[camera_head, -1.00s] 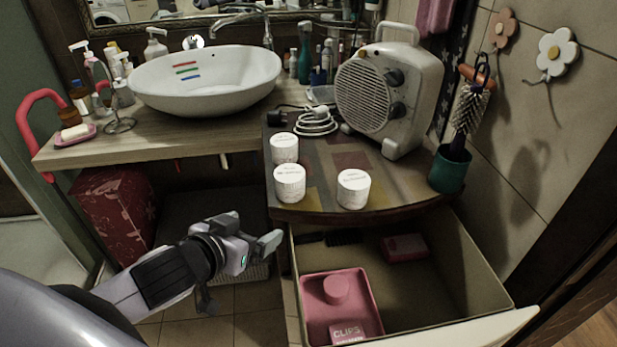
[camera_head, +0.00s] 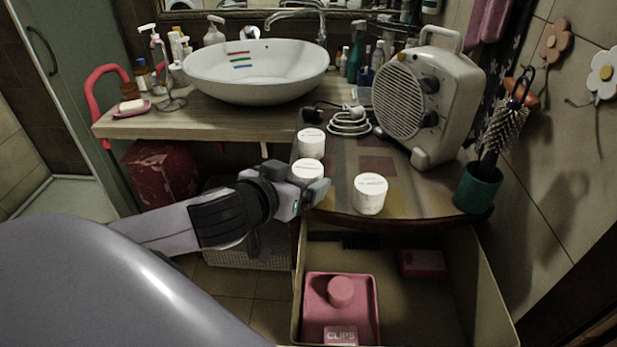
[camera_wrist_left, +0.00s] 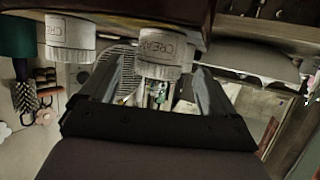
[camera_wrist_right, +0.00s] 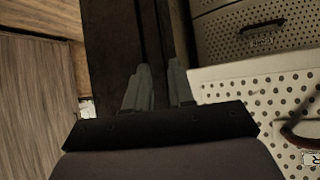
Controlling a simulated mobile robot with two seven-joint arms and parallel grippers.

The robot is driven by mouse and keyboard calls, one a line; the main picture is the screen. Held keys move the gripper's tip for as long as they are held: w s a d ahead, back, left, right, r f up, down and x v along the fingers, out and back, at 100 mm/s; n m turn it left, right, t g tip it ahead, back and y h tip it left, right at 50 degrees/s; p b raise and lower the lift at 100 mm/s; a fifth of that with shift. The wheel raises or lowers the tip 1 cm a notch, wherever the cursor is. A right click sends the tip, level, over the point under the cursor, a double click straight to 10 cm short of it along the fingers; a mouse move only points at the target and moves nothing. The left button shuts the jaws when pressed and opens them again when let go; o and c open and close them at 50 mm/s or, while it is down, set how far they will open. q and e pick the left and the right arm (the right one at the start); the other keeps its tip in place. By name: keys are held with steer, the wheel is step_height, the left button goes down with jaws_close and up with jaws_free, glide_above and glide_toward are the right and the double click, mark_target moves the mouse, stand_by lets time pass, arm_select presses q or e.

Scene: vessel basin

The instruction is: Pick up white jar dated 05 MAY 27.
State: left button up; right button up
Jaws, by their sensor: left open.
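Three white jars with printed lids stand on the cabinet top: a back jar (camera_head: 311,141), a middle jar (camera_head: 308,169) and a right jar (camera_head: 370,194). The dates are too small to read, so I cannot tell which is 05 MAY 27. My left gripper (camera_head: 297,182) is open at the cabinet's front edge, close before the middle jar and partly hiding it. In the left wrist view a jar marked CREAM (camera_wrist_left: 166,52) is at the opening between the fingers, not gripped; another jar (camera_wrist_left: 70,38) is left of them. My right gripper (camera_wrist_right: 160,85) is open and empty, away from the jars.
A beige heater (camera_head: 428,105) stands behind the right jar, with its white cable (camera_head: 350,122) coiled near the back jar. A green brush holder (camera_head: 477,188) is at the right edge. Below, an open drawer (camera_head: 425,305) holds a pink tray (camera_head: 312,315).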

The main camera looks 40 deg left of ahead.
mark_target(308, 174)
arm_select(q)
steer(key=shift+x, duration=2.15)
steer(key=shift+c, duration=0.3)
steer(key=c, duration=1)
